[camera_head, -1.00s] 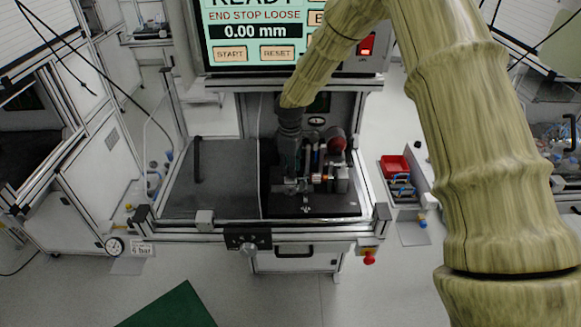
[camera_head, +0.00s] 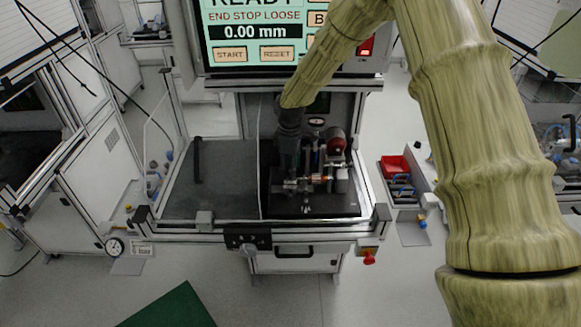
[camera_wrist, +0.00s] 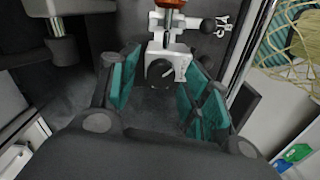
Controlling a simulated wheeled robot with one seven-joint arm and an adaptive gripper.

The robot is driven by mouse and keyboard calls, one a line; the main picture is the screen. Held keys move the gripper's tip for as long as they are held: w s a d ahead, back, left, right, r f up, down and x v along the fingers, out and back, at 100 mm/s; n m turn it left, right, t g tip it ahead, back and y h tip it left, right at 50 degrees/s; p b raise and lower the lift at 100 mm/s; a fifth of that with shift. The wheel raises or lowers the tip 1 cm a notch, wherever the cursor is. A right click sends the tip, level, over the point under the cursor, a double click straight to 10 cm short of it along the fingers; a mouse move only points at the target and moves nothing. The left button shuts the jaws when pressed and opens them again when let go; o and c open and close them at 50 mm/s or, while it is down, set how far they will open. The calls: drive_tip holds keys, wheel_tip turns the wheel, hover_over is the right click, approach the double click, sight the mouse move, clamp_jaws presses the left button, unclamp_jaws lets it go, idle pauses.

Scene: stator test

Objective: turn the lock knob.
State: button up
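The lock knob (camera_wrist: 160,72) is a round dark knob with a pale pointer mark, on a light metal block (camera_wrist: 172,54) in the wrist view. My gripper (camera_wrist: 159,84) is open, with one teal-padded finger on each side of the knob. A gap shows between the knob and each pad. In the head view my gripper (camera_head: 289,160) points down at the left part of the test fixture (camera_head: 318,180). The knob cannot be made out clearly there.
A screen (camera_head: 262,32) behind the fixture reads "END STOP LOOSE" and "0.00 mm". A dark flat surface (camera_head: 225,180) lies left of the fixture. A red bin (camera_head: 394,165) stands at the right.

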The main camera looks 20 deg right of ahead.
wheel_tip(320, 180, up, 12)
idle(0.9)
